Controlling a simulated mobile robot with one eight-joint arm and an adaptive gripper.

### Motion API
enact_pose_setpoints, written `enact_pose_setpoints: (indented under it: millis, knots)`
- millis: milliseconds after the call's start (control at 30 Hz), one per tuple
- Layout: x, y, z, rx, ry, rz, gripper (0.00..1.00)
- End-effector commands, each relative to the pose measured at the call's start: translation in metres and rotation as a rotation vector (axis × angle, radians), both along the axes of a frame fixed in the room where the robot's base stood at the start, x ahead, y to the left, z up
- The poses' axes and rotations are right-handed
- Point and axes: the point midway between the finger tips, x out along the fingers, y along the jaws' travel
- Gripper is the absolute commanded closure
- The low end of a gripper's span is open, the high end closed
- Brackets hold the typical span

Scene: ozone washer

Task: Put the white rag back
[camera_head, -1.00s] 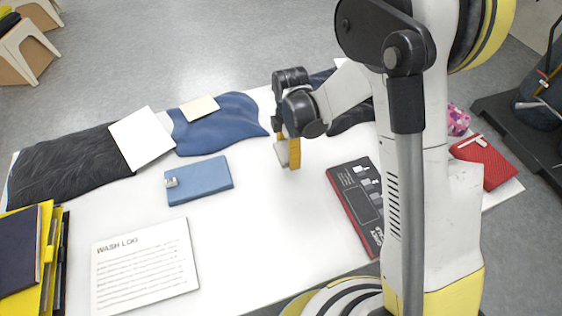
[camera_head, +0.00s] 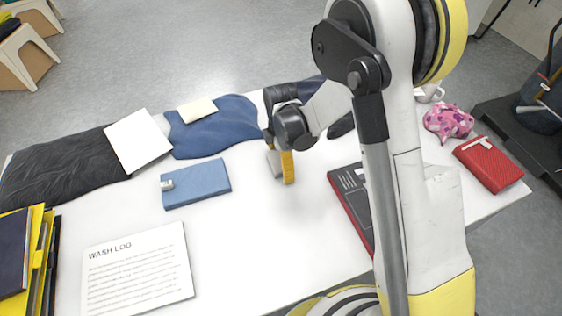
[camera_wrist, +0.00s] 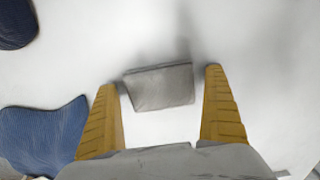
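My gripper (camera_head: 281,168) hangs low over the white table, right of the blue notebook. In the wrist view its two yellow fingers (camera_wrist: 163,95) are apart. A small grey folded-looking piece (camera_wrist: 160,87) shows between them with a gap on each side. I cannot tell whether it is a rag or how far below the fingertips it is. A flat white square (camera_head: 138,140) lies across the black cloth and the table at the left; it could be the white rag, but I cannot tell. A smaller cream piece (camera_head: 197,110) lies on the blue cloth (camera_head: 225,125).
A blue notebook (camera_head: 196,184), the wash log sheet (camera_head: 138,270) and yellow folders (camera_head: 40,235) lie at the left. A pink patterned item (camera_head: 448,121) and red case (camera_head: 488,164) are far right. The front middle is clear.

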Motion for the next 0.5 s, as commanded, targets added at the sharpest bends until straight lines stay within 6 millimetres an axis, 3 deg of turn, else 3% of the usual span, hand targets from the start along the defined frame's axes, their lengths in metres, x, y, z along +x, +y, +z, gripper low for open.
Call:
enact_pose_setpoints:
  millis: [300, 500]
  knots:
    - [0.000, 0.000, 0.006, 0.000, 0.000, 0.000, 0.00]
    - [0.000, 0.000, 0.045, 0.000, 0.000, 0.000, 0.00]
